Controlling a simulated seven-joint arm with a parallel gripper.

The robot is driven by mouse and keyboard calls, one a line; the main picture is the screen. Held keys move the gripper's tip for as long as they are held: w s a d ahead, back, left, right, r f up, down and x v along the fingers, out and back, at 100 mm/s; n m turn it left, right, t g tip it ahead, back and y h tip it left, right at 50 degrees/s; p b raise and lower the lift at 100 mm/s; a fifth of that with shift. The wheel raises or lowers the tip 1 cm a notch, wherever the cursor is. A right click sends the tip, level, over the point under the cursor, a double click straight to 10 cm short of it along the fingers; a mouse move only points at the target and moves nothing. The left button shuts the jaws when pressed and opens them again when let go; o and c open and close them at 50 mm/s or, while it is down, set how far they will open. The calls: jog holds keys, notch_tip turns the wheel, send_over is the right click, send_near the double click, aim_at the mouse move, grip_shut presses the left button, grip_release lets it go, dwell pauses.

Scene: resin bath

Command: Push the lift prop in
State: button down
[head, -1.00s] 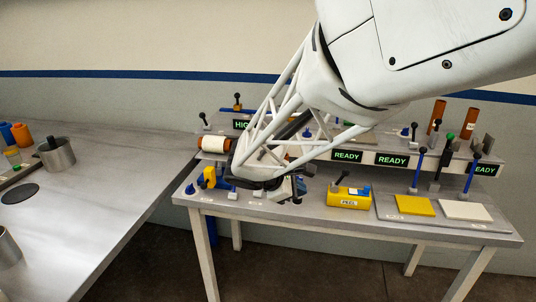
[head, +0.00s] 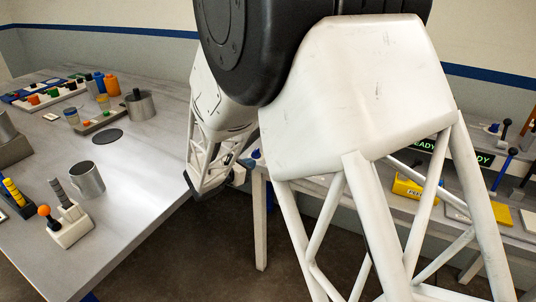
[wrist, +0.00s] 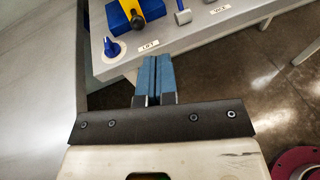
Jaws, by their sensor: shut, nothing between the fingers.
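In the wrist view, my gripper (wrist: 154,66) is shut, its blue fingers pressed together with nothing between them. It is just off the front edge of the grey bench (wrist: 88,25). A label reading LIFT (wrist: 150,46) lies just beyond the fingertips. Beyond it, cut by the top edge, is a yellow bar with a dark round end (wrist: 135,17) on a blue block (wrist: 118,15); it appears to be the lift prop. The fingers are apart from it. In the head view my arm hides this part of the bench.
A blue pointed knob (wrist: 113,48) stands left of the label; a grey-tipped blue lever (wrist: 182,14) stands right. In the head view, a side table (head: 150,165) at left holds a metal mug (head: 87,181) and pot (head: 140,106). Open floor lies between table and bench.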

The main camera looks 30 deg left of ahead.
jog(key=shift+n+t+y, duration=0.4)
jog(key=shift+n+y, duration=0.1)
jog(key=shift+n, duration=0.2)
jog(key=a, duration=0.1)
jog(key=s+a+f, duration=0.1)
jog(key=a, duration=0.1)
jog(key=shift+s+a+f, duration=0.15)
jog(key=shift+a+f, duration=0.15)
jog(key=shift+a, duration=0.1)
jog(key=x, duration=1.4)
jog(key=shift+d, duration=0.1)
jog(key=w, duration=0.4)
jog(key=shift+w, duration=0.15)
